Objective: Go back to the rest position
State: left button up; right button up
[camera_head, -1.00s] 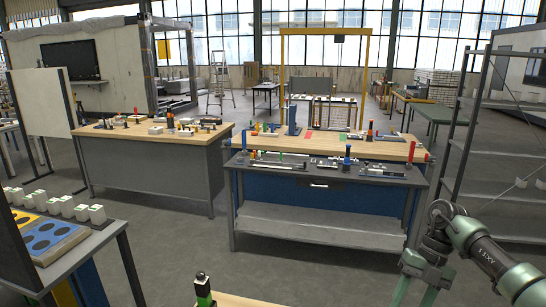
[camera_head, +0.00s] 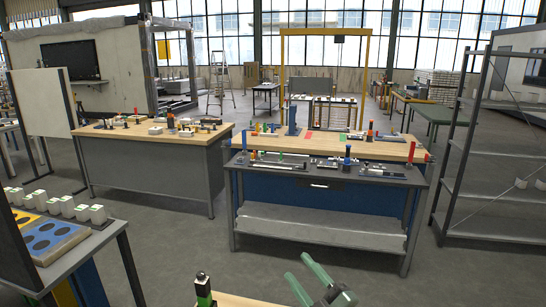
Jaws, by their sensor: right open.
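My right gripper (camera_head: 308,280) shows at the bottom of the head view, right of centre. Its two green fingers are spread apart and nothing is between them. It is in front of the grey workbench (camera_head: 320,227), over the floor, and near the right end of a small wooden surface at the bottom edge. The rest of my right arm is out of the picture. My left gripper is not in view.
A green and black post (camera_head: 204,291) stands by the wooden surface (camera_head: 235,300). A table with white blocks (camera_head: 68,206) is at the left. A wooden-topped desk (camera_head: 150,134) stands behind it. A metal shelf rack (camera_head: 455,160) is at the right. Open floor (camera_head: 170,240) lies between.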

jog(key=s+d+f+m+g+h, duration=0.6)
jog(key=s+d+f+m+h, duration=0.5)
jog(key=s+d+f+m, duration=0.3)
jog(key=s+f+m+g, duration=0.1)
jog(key=s+f+g, duration=0.3)
jog(key=s, duration=0.6)
jog(key=s+f+g, duration=0.4)
jog(key=s, duration=0.6)
notch_tip(320, 180, down, 36)
jog(key=g+b, duration=0.1)
jog(key=b, duration=1.1)
jog(key=s+d+f+b, duration=0.1)
jog(key=s+f+b, duration=0.4)
jog(key=s+f, duration=0.4)
jog(key=s+d+f+g+b, duration=0.1)
jog(key=s+f+b, duration=0.4)
jog(key=f, duration=1.4)
jog(key=s+d, duration=0.1)
jog(key=s, duration=0.3)
jog(key=shift+f, duration=0.2)
